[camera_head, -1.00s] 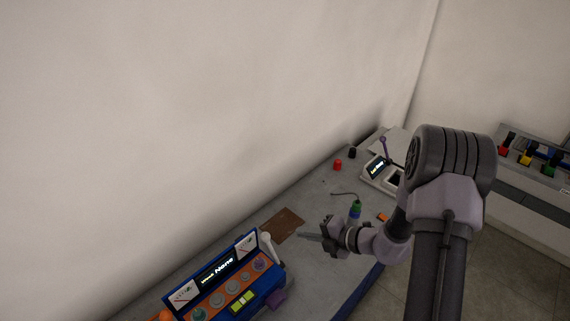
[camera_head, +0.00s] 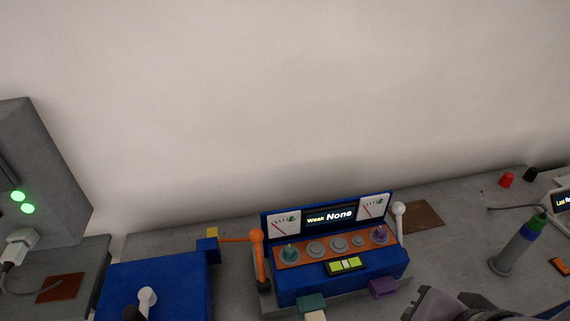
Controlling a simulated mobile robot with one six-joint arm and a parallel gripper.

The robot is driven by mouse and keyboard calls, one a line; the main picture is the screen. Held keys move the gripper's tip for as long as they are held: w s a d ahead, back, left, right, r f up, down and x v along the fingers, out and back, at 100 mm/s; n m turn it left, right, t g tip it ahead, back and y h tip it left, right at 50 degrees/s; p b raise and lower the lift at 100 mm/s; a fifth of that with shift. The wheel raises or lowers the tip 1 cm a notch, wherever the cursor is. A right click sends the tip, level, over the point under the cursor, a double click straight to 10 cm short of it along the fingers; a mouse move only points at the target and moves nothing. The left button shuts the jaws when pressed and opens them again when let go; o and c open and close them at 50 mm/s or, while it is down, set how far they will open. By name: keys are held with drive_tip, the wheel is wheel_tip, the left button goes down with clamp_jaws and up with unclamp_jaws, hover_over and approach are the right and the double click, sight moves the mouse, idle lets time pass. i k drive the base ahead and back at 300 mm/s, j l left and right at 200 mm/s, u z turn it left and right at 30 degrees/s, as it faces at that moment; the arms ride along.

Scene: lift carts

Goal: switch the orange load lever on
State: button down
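The orange lever (camera_head: 257,254) stands at the left side of a blue control console (camera_head: 340,285). It has a rounded orange head, with an orange bar reaching left from it towards a small blue and yellow block (camera_head: 210,246). The console's display (camera_head: 330,215) includes the word "None". A white-knobbed lever (camera_head: 398,217) stands at the console's right side. My gripper's fingers are not in view; only a dark part of my arm shows at the bottom right edge.
A grey unit with green lights (camera_head: 40,180) and a plugged-in cable stands at the left. A blue box (camera_head: 155,285) with a white-knobbed stick sits left of the console. A green and blue cylinder (camera_head: 517,245) stands on the table at right. The wall is close behind.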

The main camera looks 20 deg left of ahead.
sight(255, 234)
drive_tip(key=j+u, duration=0.15)
drive_tip(key=u, duration=0.2)
drive_tip(key=j+u, duration=0.15)
drive_tip(key=u, duration=0.2)
drive_tip(key=j+u, duration=0.15)
drive_tip(key=u, duration=0.2)
